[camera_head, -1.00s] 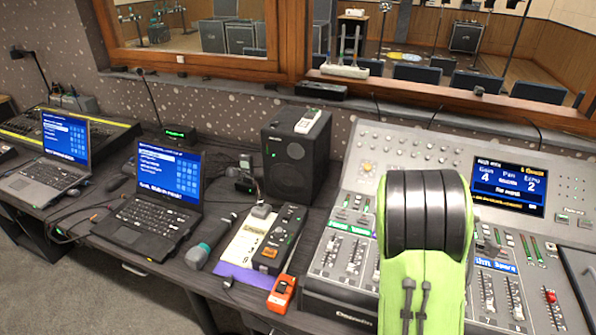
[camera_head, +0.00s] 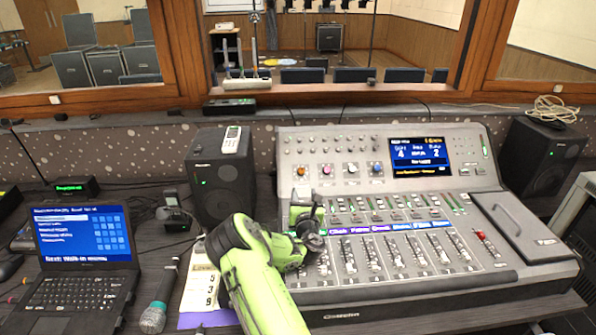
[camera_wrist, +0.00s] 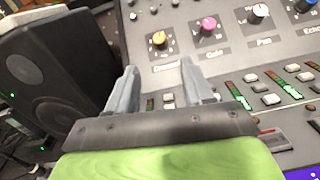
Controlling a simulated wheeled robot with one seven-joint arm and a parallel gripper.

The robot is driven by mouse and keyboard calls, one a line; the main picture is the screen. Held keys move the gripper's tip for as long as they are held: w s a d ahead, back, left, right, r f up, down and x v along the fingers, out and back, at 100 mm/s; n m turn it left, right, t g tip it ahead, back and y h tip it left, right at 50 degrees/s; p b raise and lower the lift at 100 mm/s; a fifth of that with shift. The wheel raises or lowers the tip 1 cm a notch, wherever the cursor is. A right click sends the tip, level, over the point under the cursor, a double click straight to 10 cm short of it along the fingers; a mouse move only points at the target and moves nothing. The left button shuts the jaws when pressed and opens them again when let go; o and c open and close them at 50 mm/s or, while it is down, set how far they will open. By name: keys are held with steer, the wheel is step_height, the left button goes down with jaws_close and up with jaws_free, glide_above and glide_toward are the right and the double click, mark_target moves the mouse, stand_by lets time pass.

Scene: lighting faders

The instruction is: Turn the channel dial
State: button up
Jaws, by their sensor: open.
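Four knobs sit in a row on the upper panel of the mixing console (camera_head: 455,265): an orange knob (camera_head: 301,172), a pink knob (camera_head: 327,170), a white knob (camera_head: 352,168) and a blue knob (camera_head: 377,168). In the wrist view the orange knob (camera_wrist: 159,40) has a small white label below it that I cannot read clearly. The pink knob (camera_wrist: 208,26) and white knob (camera_wrist: 258,13) are to its right. My gripper (camera_wrist: 160,84) is open and empty. Its fingers point towards the orange knob, apart from it. In the head view my gripper (camera_head: 305,205) is just below that knob.
A black speaker (camera_head: 220,175) stands left of the console, close to my arm. Fader rows (camera_head: 400,250) lie below the knobs, and a lit screen (camera_head: 419,156) is to their right. A laptop (camera_head: 82,245) and a microphone (camera_head: 158,300) are on the desk at left.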

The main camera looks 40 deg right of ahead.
mark_target(301, 174)
steer(key=x, duration=1.1)
steer(key=shift+w+f, duration=0.1)
steer(key=shift+w, duration=0.05)
jaws_close()
steer(key=shift+m+b, duration=0.3)
steer(key=shift+b, duration=0.05)
